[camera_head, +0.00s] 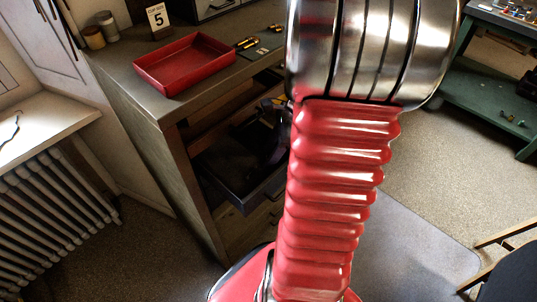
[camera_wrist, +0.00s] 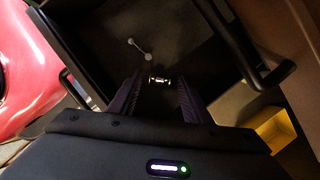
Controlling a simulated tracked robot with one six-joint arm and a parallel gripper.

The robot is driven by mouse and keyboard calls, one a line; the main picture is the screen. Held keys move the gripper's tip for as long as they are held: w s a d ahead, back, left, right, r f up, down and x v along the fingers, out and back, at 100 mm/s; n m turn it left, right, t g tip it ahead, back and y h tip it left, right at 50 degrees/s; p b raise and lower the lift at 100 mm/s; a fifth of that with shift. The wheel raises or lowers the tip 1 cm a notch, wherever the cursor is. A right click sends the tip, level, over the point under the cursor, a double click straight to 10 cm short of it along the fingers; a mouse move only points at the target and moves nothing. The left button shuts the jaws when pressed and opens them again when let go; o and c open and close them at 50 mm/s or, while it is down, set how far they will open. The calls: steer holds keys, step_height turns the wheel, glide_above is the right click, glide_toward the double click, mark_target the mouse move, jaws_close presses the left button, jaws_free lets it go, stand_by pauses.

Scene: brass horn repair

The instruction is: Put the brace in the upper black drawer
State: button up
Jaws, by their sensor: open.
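The brace (camera_wrist: 140,49), a thin pale rod with a round foot at each end, lies inside an open black drawer in the wrist view. The open black drawer (camera_wrist: 190,25) fills much of that view. The drawer also shows in the head view (camera_head: 222,178), pulled out of the cabinet. My gripper (camera_wrist: 160,82) is open over the drawer, its fingers apart and short of the brace. A small shiny metal piece (camera_wrist: 159,80) shows between the fingertips; I cannot tell whether it is held or lies beyond. My arm hides the drawer's right part in the head view.
A radiator (camera_head: 60,215) is at left. A green bench (camera_head: 480,85) and dark chair (camera_head: 515,275) are at right. Floor between them is clear.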

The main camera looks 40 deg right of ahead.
steer(key=v, duration=1.1)
steer(key=shift+r, duration=0.25)
steer(key=shift+a, duration=0.1)
steer(key=a+r+n+t+h, duration=0.1)
steer(key=a+r+n, duration=0.2)
steer(key=a+n, duration=1)
steer(key=a+r+n+t+h, duration=0.1)
steer(key=a+r+n, duration=0.3)
steer(key=a+n, duration=0.9)
steer(key=shift+a+r+n+h, duration=0.15)
steer(key=shift+a+n+h, duration=0.15)
steer(key=shift+a+h, duration=0.35)
